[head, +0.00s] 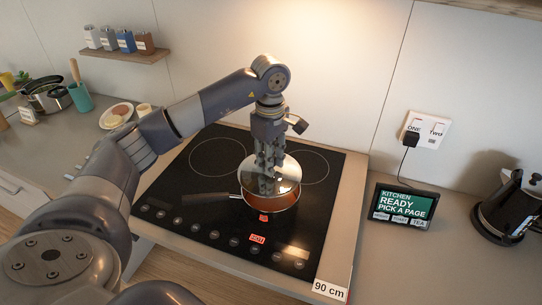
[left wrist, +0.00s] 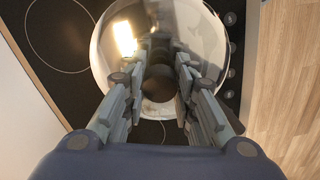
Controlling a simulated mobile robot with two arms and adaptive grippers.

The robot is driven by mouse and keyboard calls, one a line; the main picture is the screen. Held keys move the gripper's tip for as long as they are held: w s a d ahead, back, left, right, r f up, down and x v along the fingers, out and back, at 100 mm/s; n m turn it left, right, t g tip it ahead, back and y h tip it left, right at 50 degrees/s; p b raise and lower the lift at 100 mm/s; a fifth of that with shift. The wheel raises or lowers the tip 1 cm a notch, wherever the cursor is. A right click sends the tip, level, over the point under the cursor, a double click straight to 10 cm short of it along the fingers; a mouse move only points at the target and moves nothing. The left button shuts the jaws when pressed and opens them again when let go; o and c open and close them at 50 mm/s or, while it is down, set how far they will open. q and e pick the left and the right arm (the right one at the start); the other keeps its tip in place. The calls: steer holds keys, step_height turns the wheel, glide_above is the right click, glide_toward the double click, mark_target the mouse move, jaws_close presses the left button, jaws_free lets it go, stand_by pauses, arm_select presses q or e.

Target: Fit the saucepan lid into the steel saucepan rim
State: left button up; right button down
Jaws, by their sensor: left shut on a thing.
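My left gripper (head: 268,180) reaches down over the cooktop and is shut on the dark knob (left wrist: 158,84) of the saucepan lid. The lid (head: 289,170) is a round, shiny disc held above the saucepan, toward its far side in the head view. In the left wrist view the lid (left wrist: 108,45) fills the space below the fingers and hides the saucepan. My right gripper is out of view.
A kitchen tablet (head: 403,205) and a black kettle (head: 510,208) stand to the right. A pot (head: 47,97), a teal cup (head: 81,98) and a plate (head: 117,115) are at the left. A "90 cm" label marks the front right corner.

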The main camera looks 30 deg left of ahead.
arm_select(q)
steer(key=shift+d, duration=0.15)
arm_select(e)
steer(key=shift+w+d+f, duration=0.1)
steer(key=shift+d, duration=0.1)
